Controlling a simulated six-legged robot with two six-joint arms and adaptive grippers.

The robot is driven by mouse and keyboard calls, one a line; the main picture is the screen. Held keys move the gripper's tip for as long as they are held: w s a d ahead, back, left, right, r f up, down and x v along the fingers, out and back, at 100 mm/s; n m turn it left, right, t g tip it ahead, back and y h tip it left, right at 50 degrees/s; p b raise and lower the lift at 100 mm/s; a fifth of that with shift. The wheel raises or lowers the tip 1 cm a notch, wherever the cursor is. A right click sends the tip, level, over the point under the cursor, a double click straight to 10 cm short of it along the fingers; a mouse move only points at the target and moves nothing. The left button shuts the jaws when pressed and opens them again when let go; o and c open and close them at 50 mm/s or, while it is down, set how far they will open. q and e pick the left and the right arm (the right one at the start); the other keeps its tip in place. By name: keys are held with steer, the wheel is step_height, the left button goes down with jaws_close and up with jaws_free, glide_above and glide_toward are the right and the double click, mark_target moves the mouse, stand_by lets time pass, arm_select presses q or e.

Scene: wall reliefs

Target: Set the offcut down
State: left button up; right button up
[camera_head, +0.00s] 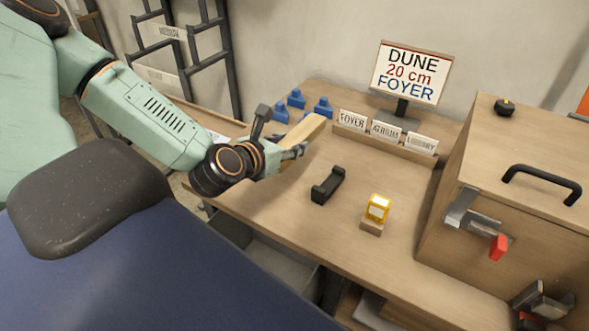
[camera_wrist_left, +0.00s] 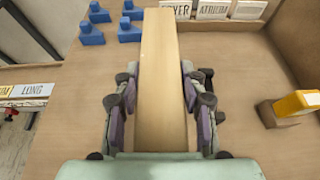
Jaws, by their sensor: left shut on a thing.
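The offcut is a pale wooden bar (camera_head: 305,127). In the left wrist view the offcut (camera_wrist_left: 161,60) runs lengthwise away from me between the fingers. My left gripper (camera_head: 294,150) is shut on it, with a finger on each side, as the left wrist view (camera_wrist_left: 160,105) also shows. The offcut is over the left part of the wooden table (camera_head: 285,235). I cannot tell whether its underside touches the table. The gripper and arm hide its near end in the head view. My right gripper does not show.
Several blue blocks (camera_head: 296,99) stand behind the offcut. Cards reading FOYER, ATRIUM and one more sit in a rack (camera_head: 386,140) below a sign (camera_head: 411,73). A black handle-like piece (camera_head: 328,185) and a yellow device (camera_head: 377,208) stand nearer. A wooden box (camera_head: 515,190) bounds the right.

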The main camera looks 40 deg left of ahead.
arm_select(q)
steer(key=shift+a+f, duration=0.25)
steer(key=shift+a, duration=0.6)
steer(key=shift+s+a, duration=0.1)
steer(key=shift+a, duration=0.1)
steer(key=shift+d+r, duration=0.2)
steer(key=shift+f, duration=0.2)
steer(key=b, duration=0.4)
glide_above(284, 183)
step_height(284, 183, down, 5)
steer(key=shift+s+r, duration=0.1)
steer(key=shift+s, duration=0.05)
steer(key=shift+d+f+b, duration=0.1)
steer(key=shift+f+b, duration=0.25)
steer(key=shift+f, duration=0.25)
steer(key=shift+f+b, duration=0.45)
steer(key=shift+f, duration=0.25)
step_height(284, 183, down, 3)
steer(key=shift+r+b, duration=0.2)
steer(key=shift+b, duration=0.7)
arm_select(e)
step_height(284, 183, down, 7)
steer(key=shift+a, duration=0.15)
